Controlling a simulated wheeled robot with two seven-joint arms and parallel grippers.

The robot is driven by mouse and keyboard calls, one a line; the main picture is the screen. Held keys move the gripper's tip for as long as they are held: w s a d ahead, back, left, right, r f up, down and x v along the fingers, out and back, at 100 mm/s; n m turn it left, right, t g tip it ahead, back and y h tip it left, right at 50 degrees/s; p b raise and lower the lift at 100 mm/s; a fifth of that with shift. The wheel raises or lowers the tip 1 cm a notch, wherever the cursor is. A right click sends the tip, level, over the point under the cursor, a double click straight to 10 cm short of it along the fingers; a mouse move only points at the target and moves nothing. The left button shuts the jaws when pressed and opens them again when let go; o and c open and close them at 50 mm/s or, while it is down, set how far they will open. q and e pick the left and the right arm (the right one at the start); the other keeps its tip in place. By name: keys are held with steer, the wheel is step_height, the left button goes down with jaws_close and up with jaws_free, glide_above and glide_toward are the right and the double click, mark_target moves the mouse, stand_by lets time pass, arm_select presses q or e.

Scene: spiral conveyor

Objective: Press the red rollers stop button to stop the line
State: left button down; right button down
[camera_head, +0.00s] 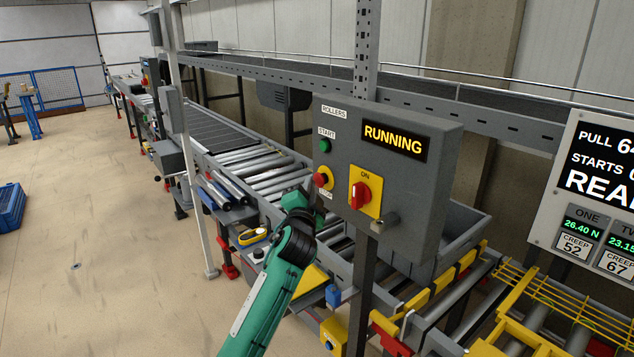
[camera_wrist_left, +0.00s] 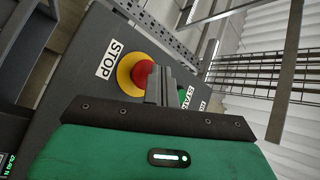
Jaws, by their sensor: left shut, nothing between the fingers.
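The red stop button (camera_head: 319,180) sits on a yellow ring on the front of the grey rollers control box (camera_head: 410,215). In the left wrist view the red button (camera_wrist_left: 142,72) shows beside the word STOP, partly covered by my fingers. My left gripper (camera_head: 312,192) is shut and empty, with its fingertips close to the button, just below and beside it in the head view. I cannot tell whether they touch it. The box's display (camera_head: 394,141) reads RUNNING. My right gripper is not in view.
The green start button (camera_head: 324,146) is above the stop button. A red rotary switch (camera_head: 361,195) on a yellow plate is to its right, with a padlock (camera_head: 383,222) below. The roller conveyor (camera_head: 255,170) runs behind; a white post (camera_head: 190,170) stands left.

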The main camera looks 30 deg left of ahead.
arm_select(q)
steer(key=shift+w+d, duration=0.25)
steer(key=shift+w, duration=0.3)
stand_by(0.8)
stand_by(0.3)
steer(key=shift+s+a, duration=0.35)
steer(key=shift+s, duration=0.5)
steer(key=shift+s+p, duration=0.1)
steer(key=shift+p, duration=0.2)
steer(key=shift+s+a+p, duration=0.25)
steer(key=shift+s+a, duration=0.05)
steer(key=shift+s, duration=0.45)
steer(key=shift+s+a+p, duration=0.25)
steer(key=shift+s+a, duration=0.1)
steer(key=shift+s, duration=0.4)
steer(key=shift+s+a+p, duration=0.25)
steer(key=shift+s+a, duration=0.05)
steer(key=shift+s, duration=0.45)
